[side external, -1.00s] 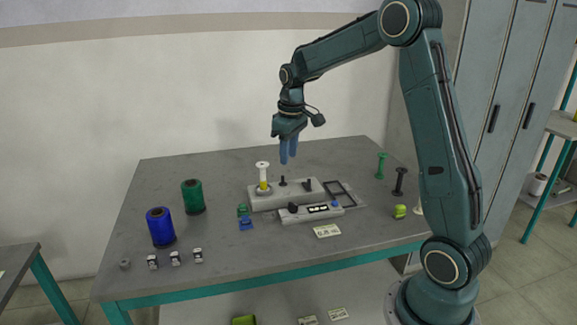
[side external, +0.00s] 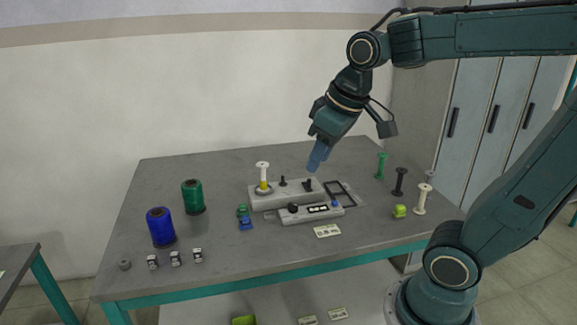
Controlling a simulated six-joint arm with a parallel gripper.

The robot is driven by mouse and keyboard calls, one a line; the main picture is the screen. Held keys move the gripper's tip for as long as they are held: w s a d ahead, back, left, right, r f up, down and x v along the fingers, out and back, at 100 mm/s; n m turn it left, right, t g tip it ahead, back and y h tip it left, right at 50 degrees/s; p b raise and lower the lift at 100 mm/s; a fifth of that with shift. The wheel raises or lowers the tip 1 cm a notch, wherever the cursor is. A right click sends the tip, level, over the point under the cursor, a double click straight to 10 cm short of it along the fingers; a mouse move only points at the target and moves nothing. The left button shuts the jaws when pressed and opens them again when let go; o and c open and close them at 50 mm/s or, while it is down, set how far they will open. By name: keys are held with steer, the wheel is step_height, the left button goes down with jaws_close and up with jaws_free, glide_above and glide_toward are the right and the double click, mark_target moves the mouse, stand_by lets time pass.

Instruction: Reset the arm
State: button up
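My gripper (side external: 315,164) hangs above the right end of the winding machine (side external: 297,203), pointing down and slightly left. Its blue fingers look close together, but the view is too small to show whether they are open or shut. I see nothing held below them. The grey two-part winder carries a white bobbin (side external: 262,170) with yellow thread, standing upright on its left end. Part of the winder's rear right is close behind the fingertips in the picture.
Blue (side external: 160,227) and green (side external: 192,197) thread spools stand at left on the table (side external: 250,255). Green (side external: 381,166), black (side external: 399,181) and cream (side external: 422,198) bobbins stand at right, near a small yellow-green item (side external: 399,211). A dark frame (side external: 343,196) lies beside the winder. The front middle is mostly clear.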

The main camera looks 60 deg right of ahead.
steer(key=s+a+f+t, duration=0.1)
steer(key=s+a, duration=0.2)
steer(key=s, duration=0.5)
steer(key=shift+a+f+y, duration=0.2)
steer(key=shift+f+y, duration=0.1)
steer(key=shift+f, duration=0.1)
